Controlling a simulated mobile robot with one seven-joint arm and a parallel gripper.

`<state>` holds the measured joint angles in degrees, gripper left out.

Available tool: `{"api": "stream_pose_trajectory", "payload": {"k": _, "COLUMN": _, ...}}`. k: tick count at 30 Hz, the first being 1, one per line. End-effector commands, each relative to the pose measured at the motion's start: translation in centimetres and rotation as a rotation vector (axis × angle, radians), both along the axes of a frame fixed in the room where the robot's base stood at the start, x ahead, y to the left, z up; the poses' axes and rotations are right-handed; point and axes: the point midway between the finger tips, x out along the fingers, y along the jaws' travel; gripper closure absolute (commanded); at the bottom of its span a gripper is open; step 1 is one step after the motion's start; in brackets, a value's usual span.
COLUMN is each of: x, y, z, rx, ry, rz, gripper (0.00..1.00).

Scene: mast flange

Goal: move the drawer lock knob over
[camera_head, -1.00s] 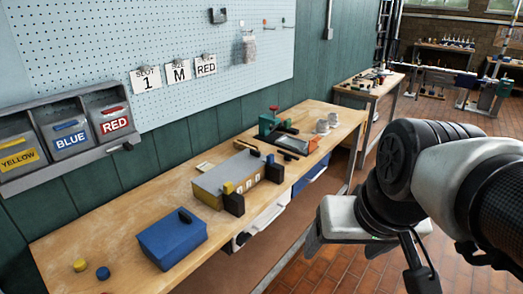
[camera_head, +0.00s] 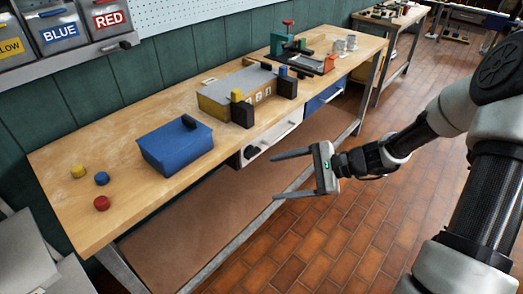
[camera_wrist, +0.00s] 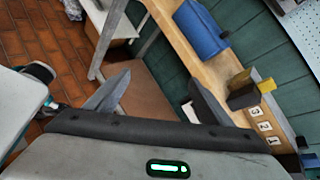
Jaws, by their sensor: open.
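The dark lock knob (camera_head: 251,152) is on the left part of the white drawer (camera_head: 276,137) front, under the workbench (camera_head: 120,200) top. My gripper (camera_head: 274,177) is open and empty in front of the bench, pointing left toward it, to the right of and lower than the knob in the head view. The fingers are apart from the drawer front. In the wrist view, the open fingers (camera_wrist: 155,88) spread toward the bench's underside. A bit of the white drawer (camera_wrist: 189,110) shows there beside a finger; the knob cannot be made out.
A blue drawer (camera_head: 325,97) with a handle is right of the white one. On the bench stand a blue box (camera_head: 175,150), a numbered block unit (camera_head: 213,98), a green press (camera_head: 278,45) and several coloured pucks. The tiled floor (camera_head: 310,250) before the bench is clear.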

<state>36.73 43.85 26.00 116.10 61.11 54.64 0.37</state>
Motion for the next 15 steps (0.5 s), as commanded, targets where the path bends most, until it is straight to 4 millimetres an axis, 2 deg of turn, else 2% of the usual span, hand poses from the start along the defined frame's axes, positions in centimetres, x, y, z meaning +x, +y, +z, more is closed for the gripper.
{"api": "stream_pose_trajectory", "payload": {"k": 1, "x": 1.4, "y": -0.4, "z": -3.0, "rx": 0.091, "ry": 0.053, "rz": -0.085, "gripper": 0.25}}
{"api": "stream_pose_trajectory", "payload": {"k": 6, "x": 6.4, "y": -2.4, "z": -8.1, "rx": 0.368, "ry": 0.197, "rz": -0.359, "gripper": 0.25}}
{"api": "stream_pose_trajectory", "payload": {"k": 10, "x": 9.0, "y": -4.3, "z": -10.8, "rx": 0.525, "ry": 0.275, "rz": -0.514, "gripper": 0.25}}
{"api": "stream_pose_trajectory", "payload": {"k": 15, "x": 10.6, "y": -5.6, "z": -12.2, "rx": 0.623, "ry": 0.322, "rz": -0.608, "gripper": 0.25}}
